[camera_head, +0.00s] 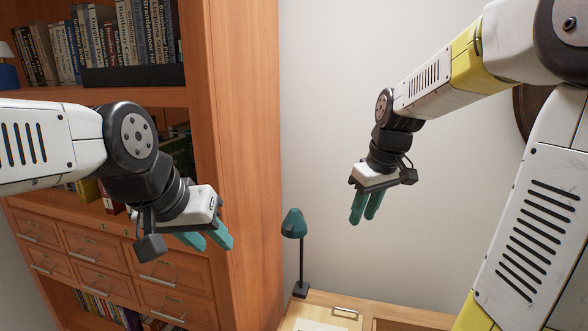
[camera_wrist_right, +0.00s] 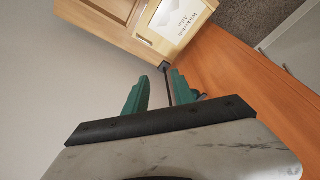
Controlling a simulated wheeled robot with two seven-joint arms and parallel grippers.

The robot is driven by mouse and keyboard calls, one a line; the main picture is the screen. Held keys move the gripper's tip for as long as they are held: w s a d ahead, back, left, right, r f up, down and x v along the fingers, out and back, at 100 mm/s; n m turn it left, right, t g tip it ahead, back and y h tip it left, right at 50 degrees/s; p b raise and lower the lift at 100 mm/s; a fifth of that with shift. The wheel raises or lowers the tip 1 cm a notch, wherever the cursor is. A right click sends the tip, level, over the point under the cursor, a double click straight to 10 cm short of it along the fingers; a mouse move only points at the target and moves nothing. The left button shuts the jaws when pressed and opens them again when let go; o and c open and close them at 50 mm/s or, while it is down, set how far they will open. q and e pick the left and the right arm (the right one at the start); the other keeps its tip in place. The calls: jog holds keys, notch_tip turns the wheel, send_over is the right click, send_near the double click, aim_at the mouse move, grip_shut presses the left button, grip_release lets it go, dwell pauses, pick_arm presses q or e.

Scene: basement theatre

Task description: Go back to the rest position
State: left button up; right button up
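My left gripper (camera_head: 211,243) hangs in front of the bookcase drawers in the head view. Its two teal fingers are apart, with nothing seen between them. My right gripper (camera_head: 364,219) hangs in front of the pale wall, up and to the right of the desk lamp. Its teal fingers point down and stand apart. In the right wrist view the right gripper (camera_wrist_right: 160,80) also shows open, with a gap between the fingers and no object held. The thin dark lamp pole shows beyond that gap.
A wooden bookcase (camera_head: 250,150) with books and drawers fills the left. A teal desk lamp (camera_head: 293,224) stands on the light wooden desk (camera_head: 310,299) below. A pale document (camera_wrist_right: 182,18) lies on the desk. Free air lies before the wall between the grippers.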

jog(key=s+r+m+t, duration=0.1)
jog(key=s+m, duration=0.1)
jog(key=s, duration=0.5)
jog(key=s+a+r+m+t, duration=0.1)
jog(key=s+r+m+t, duration=0.1)
jog(key=s, duration=0.6)
jog(key=shift+s+a+r+m+t+y, duration=0.25)
jog(key=shift+s+a+m+t+y, duration=0.05)
jog(key=shift+m, duration=0.4)
jog(key=shift+s+d, duration=0.1)
